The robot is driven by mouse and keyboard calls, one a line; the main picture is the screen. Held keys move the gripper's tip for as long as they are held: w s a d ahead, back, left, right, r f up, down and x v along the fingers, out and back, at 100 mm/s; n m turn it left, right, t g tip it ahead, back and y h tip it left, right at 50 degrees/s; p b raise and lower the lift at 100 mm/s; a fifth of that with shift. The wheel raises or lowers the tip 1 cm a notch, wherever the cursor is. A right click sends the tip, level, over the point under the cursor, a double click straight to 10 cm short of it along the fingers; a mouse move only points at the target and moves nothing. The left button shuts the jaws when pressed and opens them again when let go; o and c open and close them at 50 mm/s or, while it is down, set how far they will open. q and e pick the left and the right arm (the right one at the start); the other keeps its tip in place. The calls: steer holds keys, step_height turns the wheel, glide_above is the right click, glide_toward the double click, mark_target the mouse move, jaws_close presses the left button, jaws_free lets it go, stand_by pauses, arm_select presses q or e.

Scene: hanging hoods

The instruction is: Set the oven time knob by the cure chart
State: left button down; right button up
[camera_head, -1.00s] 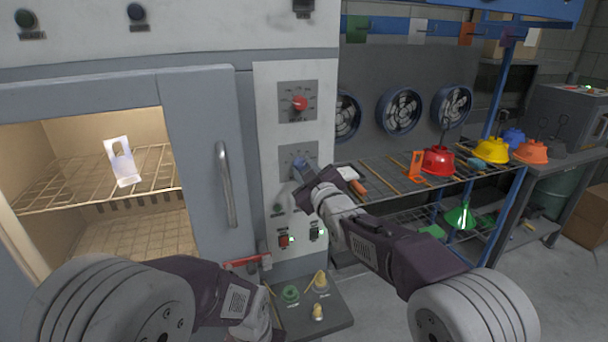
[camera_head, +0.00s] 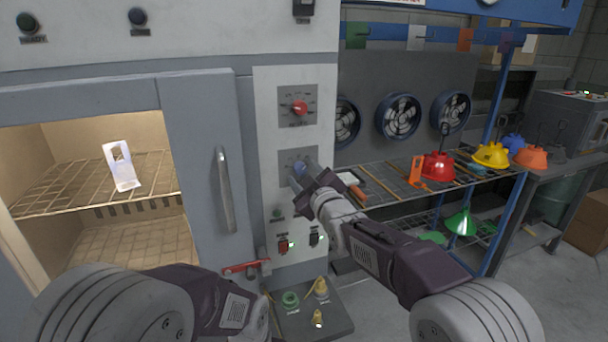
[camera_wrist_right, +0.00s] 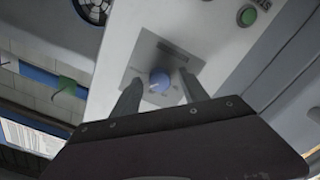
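The oven's control panel (camera_head: 262,130) carries a red knob (camera_head: 299,108) above a blue knob (camera_head: 300,168). The blue knob also shows in the right wrist view (camera_wrist_right: 160,83), on a grey plate with a pale pointer line; its scale marks are too small to read. My right gripper (camera_head: 308,178) is at the blue knob. Its fingers (camera_wrist_right: 159,92) stand apart on either side of the knob, with gaps visible in the wrist view. My left arm is low at the left; its gripper does not show. I cannot identify the cure chart for sure.
The open oven (camera_head: 95,190) holds a white bracket (camera_head: 121,166) on a wire rack. A door handle (camera_head: 225,190) is left of the panel. Switches (camera_head: 284,246) sit below the knobs. A shelf (camera_head: 390,190) with colored hoods stands at right. A printed white sheet (camera_wrist_right: 25,135) shows in the wrist view.

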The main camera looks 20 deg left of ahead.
steer(key=shift+s+d, duration=0.25)
steer(key=shift+s, duration=0.1)
steer(key=b+v, duration=0.2)
steer(key=v, duration=0.6)
